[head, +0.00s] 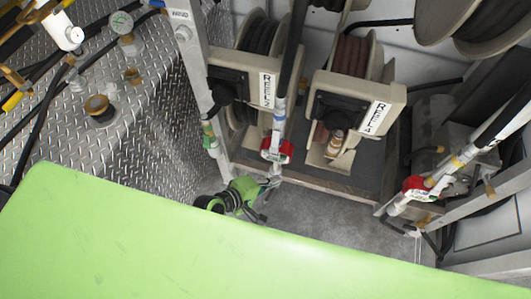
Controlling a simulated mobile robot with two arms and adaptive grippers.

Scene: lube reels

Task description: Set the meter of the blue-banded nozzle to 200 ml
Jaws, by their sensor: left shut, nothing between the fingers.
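The blue-banded nozzle (279,118) hangs upright in front of the reel labelled REEL 3, with a blue ring on its pale tube. Its red meter (277,151) is at the lower end, with a small white face; the reading is too small to make out. My left gripper (273,181) is just below the meter, at the end of a green wrist. Its fingers are shut with nothing between them. I cannot tell whether the fingertips touch the nozzle's lower end. My right gripper is not in view.
A yellow-banded nozzle with a red meter (416,188) leans at the right. A green-banded nozzle (208,136) hangs on the left post. The REEL 4 reel (357,98) stands right of the blue-banded nozzle. Diamond-plate tank (150,140) fills the left. Grey floor (330,222) is clear.

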